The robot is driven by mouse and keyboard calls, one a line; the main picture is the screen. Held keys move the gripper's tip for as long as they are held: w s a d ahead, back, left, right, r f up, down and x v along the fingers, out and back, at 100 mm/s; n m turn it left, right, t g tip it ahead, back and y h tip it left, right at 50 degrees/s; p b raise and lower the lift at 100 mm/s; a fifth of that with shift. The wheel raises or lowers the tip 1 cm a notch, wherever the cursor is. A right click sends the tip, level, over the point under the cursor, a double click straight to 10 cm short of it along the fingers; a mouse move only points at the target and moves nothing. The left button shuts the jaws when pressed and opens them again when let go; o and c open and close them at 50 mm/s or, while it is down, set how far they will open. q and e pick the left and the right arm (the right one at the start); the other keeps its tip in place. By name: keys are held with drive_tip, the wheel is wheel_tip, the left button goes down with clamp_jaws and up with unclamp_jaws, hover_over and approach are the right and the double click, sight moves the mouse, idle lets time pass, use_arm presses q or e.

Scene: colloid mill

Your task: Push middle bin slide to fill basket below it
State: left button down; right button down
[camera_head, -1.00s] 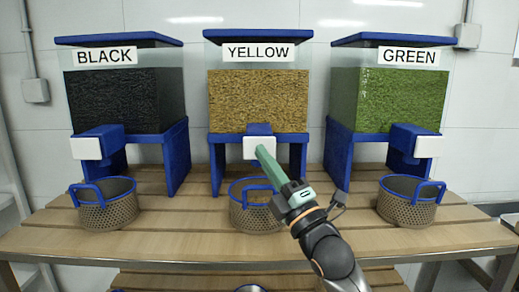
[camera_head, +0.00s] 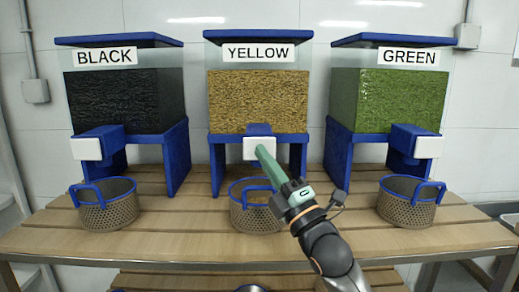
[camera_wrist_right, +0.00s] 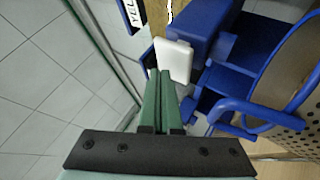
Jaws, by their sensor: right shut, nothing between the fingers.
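The middle bin (camera_head: 258,97), labelled YELLOW, holds yellow-brown grains on a blue stand. Its slide has a white front plate (camera_head: 257,148) on a blue block; the plate also shows in the right wrist view (camera_wrist_right: 173,60). In the right wrist view the fingertips (camera_wrist_right: 158,74) are at the plate's lower edge; contact is unclear. My left gripper is not in view.
A BLACK bin (camera_head: 124,101) stands left and a GREEN bin (camera_head: 388,101) right, each with its own white-fronted slide. A left basket (camera_head: 108,213) and a right basket (camera_head: 407,211) stand below them. The slatted wooden table (camera_head: 170,241) is clear between baskets.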

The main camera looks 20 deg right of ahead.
drive_tip(key=shift+w+d, duration=0.15)
drive_tip(key=shift+w, duration=0.4)
drive_tip(key=shift+w+d, duration=0.15)
drive_tip(key=shift+w, duration=0.35)
idle(1.0)
drive_tip(key=shift+s, duration=0.15)
drive_tip(key=shift+s+a, duration=0.2)
drive_tip(key=shift+s, duration=0.4)
drive_tip(key=shift+s+a, duration=0.15)
drive_tip(key=shift+s, duration=0.45)
drive_tip(key=s, duration=0.2)
drive_tip(key=s+a+p, duration=0.1)
drive_tip(key=s, duration=0.1)
drive_tip(key=shift+s+a, duration=0.2)
drive_tip(key=shift+s, duration=0.2)
